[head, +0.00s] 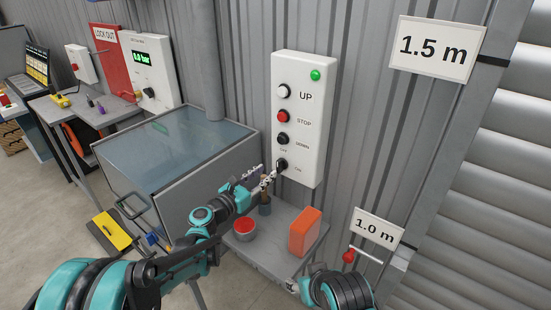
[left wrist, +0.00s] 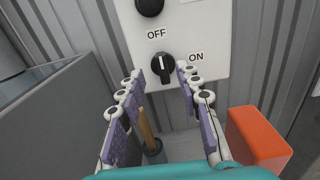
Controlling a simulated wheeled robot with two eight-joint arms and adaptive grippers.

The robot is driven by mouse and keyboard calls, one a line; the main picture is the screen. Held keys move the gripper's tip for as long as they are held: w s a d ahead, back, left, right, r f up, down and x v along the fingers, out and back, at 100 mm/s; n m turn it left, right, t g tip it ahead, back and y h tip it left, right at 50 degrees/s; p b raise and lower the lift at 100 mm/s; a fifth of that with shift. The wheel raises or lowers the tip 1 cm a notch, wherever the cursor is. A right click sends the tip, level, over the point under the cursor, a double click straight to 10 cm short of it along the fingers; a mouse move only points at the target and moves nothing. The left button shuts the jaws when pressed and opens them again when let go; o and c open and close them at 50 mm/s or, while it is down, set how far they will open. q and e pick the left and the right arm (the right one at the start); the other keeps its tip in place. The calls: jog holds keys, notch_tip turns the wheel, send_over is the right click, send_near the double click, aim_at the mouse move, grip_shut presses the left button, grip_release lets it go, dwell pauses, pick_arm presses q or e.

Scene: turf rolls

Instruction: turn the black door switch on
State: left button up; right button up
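The black door switch (head: 282,164) is the lowest control on the white panel (head: 301,130). In the left wrist view the black switch (left wrist: 162,68) has OFF above it and ON to its upper right. Its white mark is near upright, towards OFF. My left gripper (head: 264,182) is just in front of it. In the left wrist view the left gripper (left wrist: 162,78) is open, its two purple-padded fingers either side of the knob, with gaps. Contact is not visible.
Below the panel a small grey table (head: 268,254) holds a red-topped can (head: 244,229), an orange box (head: 305,232) and a dark pot with a wooden-handled tool (head: 265,208). A grey glass-topped cabinet (head: 175,150) stands left. A red-knobbed lever (head: 349,256) is at right.

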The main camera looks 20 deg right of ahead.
aim_at(277, 163)
pick_arm(q)
jog(key=b+x, duration=0.1)
jog(key=x, duration=0.4)
jog(key=shift+d+f, duration=0.1)
jog(key=shift+d, duration=0.1)
jog(key=shift+x, duration=0.75)
grip_shut()
